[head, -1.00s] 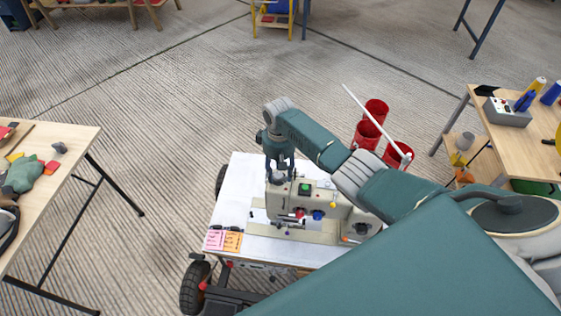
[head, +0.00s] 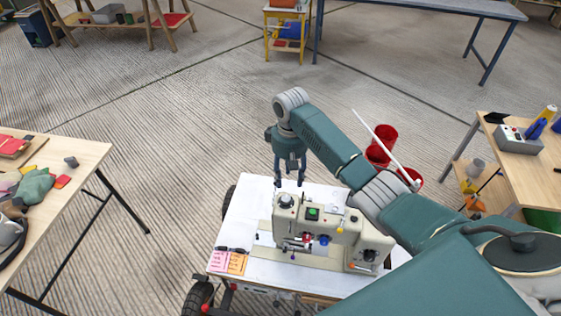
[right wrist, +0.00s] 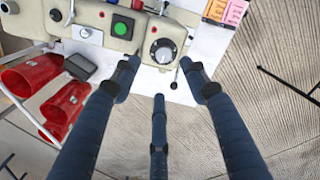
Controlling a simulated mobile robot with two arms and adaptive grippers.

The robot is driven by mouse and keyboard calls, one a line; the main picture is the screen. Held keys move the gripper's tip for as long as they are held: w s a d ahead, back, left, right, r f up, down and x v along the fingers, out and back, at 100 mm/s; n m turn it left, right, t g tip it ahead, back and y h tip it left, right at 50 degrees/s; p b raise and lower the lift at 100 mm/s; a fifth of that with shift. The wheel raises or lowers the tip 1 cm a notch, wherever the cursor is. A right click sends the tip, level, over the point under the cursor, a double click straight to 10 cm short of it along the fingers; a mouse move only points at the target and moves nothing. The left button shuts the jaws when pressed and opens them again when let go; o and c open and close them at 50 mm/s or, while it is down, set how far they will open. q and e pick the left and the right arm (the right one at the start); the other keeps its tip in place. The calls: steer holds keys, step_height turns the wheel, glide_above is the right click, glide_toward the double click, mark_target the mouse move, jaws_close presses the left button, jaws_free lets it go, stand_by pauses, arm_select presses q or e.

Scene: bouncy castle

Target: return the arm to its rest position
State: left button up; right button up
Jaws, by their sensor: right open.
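My right arm reaches in from the lower right in the head view. Its right gripper (head: 288,182) points down with open, empty fingers, apart from each other, just above and beyond the far left end of a cream sewing machine (head: 335,226). In the right wrist view the open fingers (right wrist: 164,70) spread below the machine's grey dial (right wrist: 162,50) and green button (right wrist: 122,28), with nothing between them. A third finger shows in the middle. My left gripper is not in view.
The machine stands on a white-topped wheeled cart (head: 240,212) with pink and orange notes (head: 228,261). Red buckets (head: 383,137) stand behind my forearm. A wooden table (head: 75,160) is at left, another (head: 535,165) at right.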

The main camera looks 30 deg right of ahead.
steer(key=s+a+f+n, duration=0.1)
steer(key=s+a+f, duration=0.2)
steer(key=s, duration=0.2)
steer(key=s+a+f+t, duration=0.1)
steer(key=s+a+f, duration=0.1)
steer(key=s+a, duration=0.3)
steer(key=s+a+f+n, duration=0.1)
steer(key=s+a+f, duration=0.15)
steer(key=s, duration=0.35)
steer(key=s+d+r+m+t, duration=0.1)
steer(key=s+r+m+t, duration=0.35)
steer(key=s, duration=1.05)
step_height(320, 180, down, 26)
steer(key=s+r+n+g+b, duration=0.1)
steer(key=s+n+g, duration=0.1)
steer(key=n+g, duration=0.1)
steer(key=s+d+f+g+b, duration=0.1)
steer(key=s+d+f, duration=0.2)
steer(key=s+f, duration=1.4)
steer(key=shift+s+d+f, duration=0.15)
steer(key=shift+d+f, duration=0.05)
steer(key=shift+f, duration=0.2)
